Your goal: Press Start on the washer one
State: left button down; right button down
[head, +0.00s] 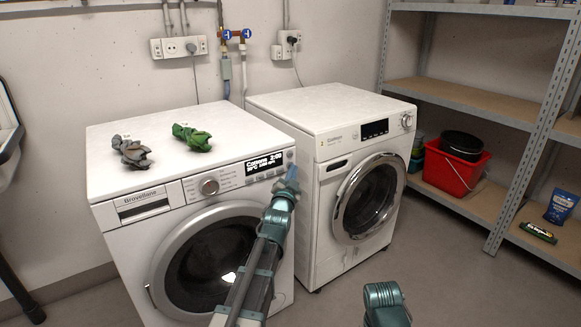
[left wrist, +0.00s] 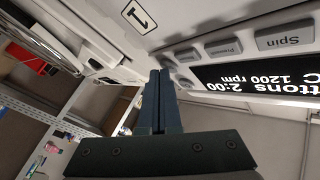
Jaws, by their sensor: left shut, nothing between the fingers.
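The left machine (head: 115,240) is a white frontloader with a round door, a silver knob (head: 209,186) and a lit display (head: 263,165). In the left wrist view its panel appears upside down, with the display (left wrist: 265,77), a Spin button (left wrist: 285,38) and a sticker with the number 1 (left wrist: 139,15). My left gripper (head: 293,173) is shut and empty at the right end of this panel. In the left wrist view its fingertips (left wrist: 160,72) are close to small grey buttons, partly hidden behind them; I cannot tell whether they touch. My right gripper is out of view.
A second white frontloader (head: 322,123) stands close on the right. Grey and green crumpled cloths (head: 192,137) lie on the left machine. A metal shelf (head: 465,100) with a red bucket (head: 455,170) stands at the right. The floor in front of the right machine is clear.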

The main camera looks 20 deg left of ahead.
pick_arm(q)
jog(key=shift+s+d, duration=0.35)
jog(key=shift+d, duration=0.15)
dwell(0.3)
jog(key=shift+s+d, duration=0.95)
jog(key=shift+d, duration=0.25)
jog(key=shift+s+d, duration=0.9)
jog(key=shift+d, duration=0.25)
jog(key=shift+s+d, duration=0.3)
jog(key=shift+d, duration=0.1)
